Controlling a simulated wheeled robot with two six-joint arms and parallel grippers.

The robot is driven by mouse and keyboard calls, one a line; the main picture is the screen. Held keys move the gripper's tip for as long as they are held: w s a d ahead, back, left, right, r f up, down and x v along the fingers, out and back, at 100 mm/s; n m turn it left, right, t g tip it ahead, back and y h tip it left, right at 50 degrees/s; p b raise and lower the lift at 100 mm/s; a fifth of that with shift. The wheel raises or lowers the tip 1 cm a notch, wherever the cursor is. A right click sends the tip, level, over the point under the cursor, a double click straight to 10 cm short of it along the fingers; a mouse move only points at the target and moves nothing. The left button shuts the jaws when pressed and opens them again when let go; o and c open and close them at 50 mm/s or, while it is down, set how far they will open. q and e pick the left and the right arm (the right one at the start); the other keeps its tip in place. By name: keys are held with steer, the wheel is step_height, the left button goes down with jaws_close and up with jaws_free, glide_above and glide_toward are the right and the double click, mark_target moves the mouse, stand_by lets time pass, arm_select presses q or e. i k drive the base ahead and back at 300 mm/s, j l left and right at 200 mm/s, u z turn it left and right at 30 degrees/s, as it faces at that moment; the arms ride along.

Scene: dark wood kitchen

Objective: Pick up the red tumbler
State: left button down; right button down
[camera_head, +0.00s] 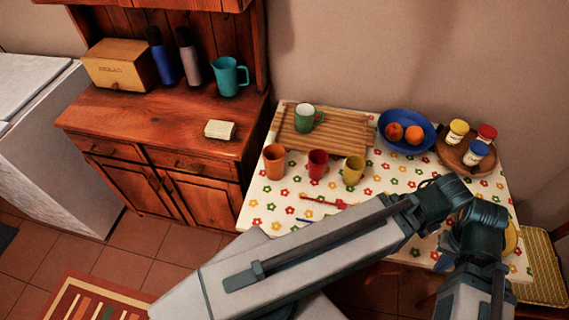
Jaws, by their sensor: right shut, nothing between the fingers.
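The red tumbler (317,164) stands upright on the flowered tablecloth (257,212). It is between an orange cup (274,161) on its left and a yellow mug (353,170) on its right. My right gripper (443,261) is at the lower right, near the table's front right part, apart from the tumbler. It is shut and empty, mostly hidden among dark wrist parts. My arm crosses the front of the table and hides part of it. My left gripper is not in view.
A blue fruit bowl (389,117) and a round tray (447,156) with several jars are at the back right. Red cutlery (326,202) lies in front. A cabinet (166,128) stands left.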

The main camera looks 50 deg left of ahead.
mark_target(318, 159)
steer(key=u, duration=1.15)
steer(key=k+j, duration=0.15)
steer(key=k, duration=0.15)
steer(key=k+j, duration=0.1)
steer(key=k, duration=0.2)
